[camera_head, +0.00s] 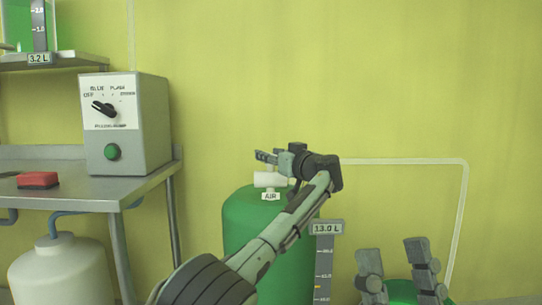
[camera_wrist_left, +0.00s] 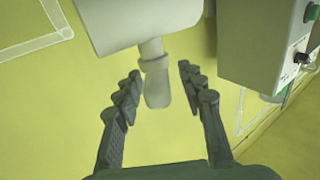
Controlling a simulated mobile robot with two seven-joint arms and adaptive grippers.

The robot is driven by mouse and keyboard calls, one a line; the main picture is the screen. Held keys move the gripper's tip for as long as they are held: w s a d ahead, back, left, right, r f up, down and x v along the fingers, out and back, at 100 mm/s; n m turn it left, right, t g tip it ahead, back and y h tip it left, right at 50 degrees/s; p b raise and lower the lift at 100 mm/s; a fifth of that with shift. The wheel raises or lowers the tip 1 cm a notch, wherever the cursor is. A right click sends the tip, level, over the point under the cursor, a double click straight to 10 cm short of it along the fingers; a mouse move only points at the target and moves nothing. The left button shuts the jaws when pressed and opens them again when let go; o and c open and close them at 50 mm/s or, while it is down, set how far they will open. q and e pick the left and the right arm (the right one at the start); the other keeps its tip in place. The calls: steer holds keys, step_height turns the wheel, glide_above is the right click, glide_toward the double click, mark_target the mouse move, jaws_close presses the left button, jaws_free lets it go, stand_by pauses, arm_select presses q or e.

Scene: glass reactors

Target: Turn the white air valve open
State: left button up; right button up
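The white air valve (camera_head: 268,180) sits on top of the green tank (camera_head: 240,225), above a small AIR label (camera_head: 271,197). In the left wrist view a pale stem or handle (camera_wrist_left: 156,85) hangs from a white body (camera_wrist_left: 140,20). My left gripper (camera_head: 265,157) is just above the valve. In the left wrist view its fingers (camera_wrist_left: 160,72) are apart, one on each side of the handle, with visible gaps. My right gripper (camera_head: 393,248) is at the lower right, fingers up and apart, with nothing seen between the tips.
A grey control box (camera_head: 155,120) with a black knob (camera_head: 104,108) and green button stands on a metal table (camera_head: 90,190) at left, beside a red block (camera_head: 38,180). A white tank (camera_head: 60,270) stands below. A 13.0 L gauge (camera_head: 326,228) is right of the green tank.

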arm_select(q)
steer(key=v, duration=1.2)
